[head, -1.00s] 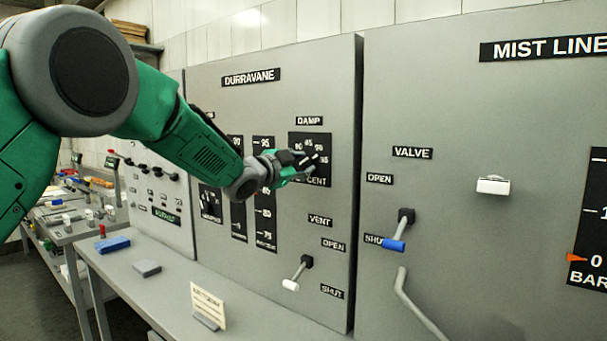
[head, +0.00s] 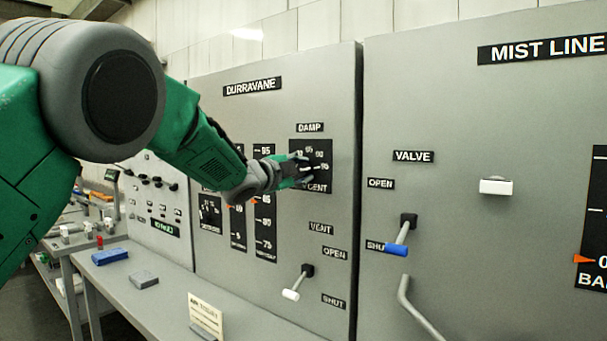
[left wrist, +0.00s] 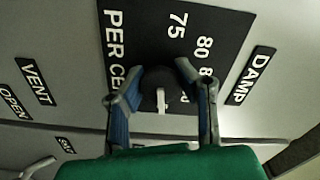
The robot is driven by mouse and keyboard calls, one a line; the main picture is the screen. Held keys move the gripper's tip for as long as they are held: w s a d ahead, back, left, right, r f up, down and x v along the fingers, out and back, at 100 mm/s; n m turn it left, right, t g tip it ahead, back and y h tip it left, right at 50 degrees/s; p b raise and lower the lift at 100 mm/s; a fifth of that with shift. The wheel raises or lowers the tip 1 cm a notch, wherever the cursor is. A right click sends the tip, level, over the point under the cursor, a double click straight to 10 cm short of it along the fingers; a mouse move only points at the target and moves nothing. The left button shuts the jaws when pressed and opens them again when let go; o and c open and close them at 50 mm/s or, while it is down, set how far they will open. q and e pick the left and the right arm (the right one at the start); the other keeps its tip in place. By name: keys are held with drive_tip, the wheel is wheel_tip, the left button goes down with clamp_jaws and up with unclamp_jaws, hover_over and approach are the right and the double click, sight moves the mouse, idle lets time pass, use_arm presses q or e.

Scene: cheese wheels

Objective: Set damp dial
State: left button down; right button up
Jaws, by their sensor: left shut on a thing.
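The damp dial is a black scale plate (head: 322,183) below the DAMP label (head: 310,128) on the grey DURRAVANE panel. In the left wrist view, its round black knob (left wrist: 153,83) with a white pointer mark sits between my fingers. My left gripper (head: 300,172) is at the dial, shut on the knob, with one finger on each side of it. The scale plate (left wrist: 190,18) shows 75 and 80 in the left wrist view; further numbers are partly hidden by the finger. My right gripper is not in view.
The VENT lever (head: 299,281) is lower on the same panel. A blue-handled valve lever (head: 402,236) is on the panel to the right. A bench (head: 171,292) below holds a blue block (head: 110,257), a grey block (head: 144,279) and a card (head: 206,316).

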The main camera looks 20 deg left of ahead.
use_arm(q)
drive_tip(key=shift+f, duration=0.25)
drive_tip(key=c, duration=1.1)
unclamp_jaws()
drive_tip(key=shift+c, duration=0.2)
drive_tip(key=shift+s+d+r, duration=0.1)
drive_tip(key=shift+r, duration=0.05)
drive_tip(key=v, duration=1.2)
